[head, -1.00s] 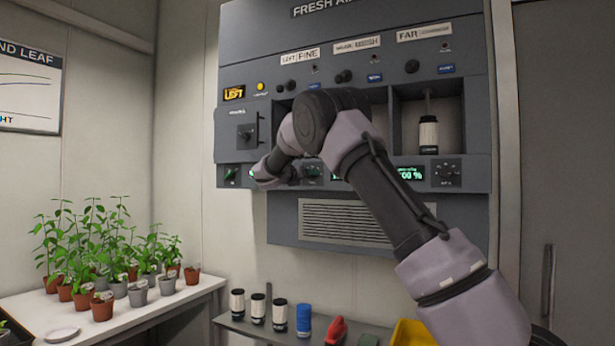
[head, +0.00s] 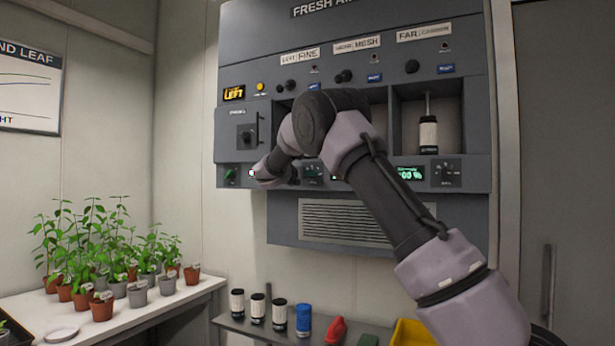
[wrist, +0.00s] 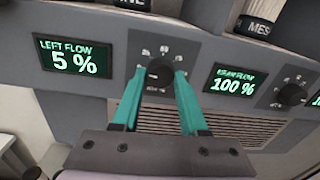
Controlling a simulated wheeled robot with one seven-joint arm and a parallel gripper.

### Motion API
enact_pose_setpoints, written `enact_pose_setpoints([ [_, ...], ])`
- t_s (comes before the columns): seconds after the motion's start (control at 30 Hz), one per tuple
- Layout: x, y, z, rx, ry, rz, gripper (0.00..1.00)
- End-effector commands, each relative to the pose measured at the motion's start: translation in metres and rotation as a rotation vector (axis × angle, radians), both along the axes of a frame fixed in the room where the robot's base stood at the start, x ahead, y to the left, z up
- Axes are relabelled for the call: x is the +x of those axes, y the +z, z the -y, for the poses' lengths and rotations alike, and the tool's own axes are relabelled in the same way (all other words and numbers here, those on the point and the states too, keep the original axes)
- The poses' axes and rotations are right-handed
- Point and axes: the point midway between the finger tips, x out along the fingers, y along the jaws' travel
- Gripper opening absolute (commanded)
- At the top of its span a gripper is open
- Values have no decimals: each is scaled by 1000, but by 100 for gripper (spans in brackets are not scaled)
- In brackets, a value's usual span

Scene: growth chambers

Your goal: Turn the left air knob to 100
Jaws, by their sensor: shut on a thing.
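The left air knob (wrist: 158,76) is a round black dial on the grey panel in the wrist view, with scale marks around it. My gripper (wrist: 157,90) has two teal fingers, one on each side of the knob, and is shut on it. The left flow display (wrist: 73,58) beside it reads 5 % in green.
Another display (wrist: 232,80) reads 100 %, with its own black knob (wrist: 291,94) to the right. A vent grille (head: 345,222) is below the panel. Filters (head: 257,308) stand on a low shelf, and potted plants (head: 102,306) stand on a white table at left.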

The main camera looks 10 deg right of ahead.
Motion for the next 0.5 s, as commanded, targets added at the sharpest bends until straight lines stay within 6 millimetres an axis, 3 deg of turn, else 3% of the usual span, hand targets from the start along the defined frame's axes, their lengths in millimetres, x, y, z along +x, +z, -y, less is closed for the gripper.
enact_pose_setpoints([
  [0.5,0,1,0,364,-1,265,0],
])
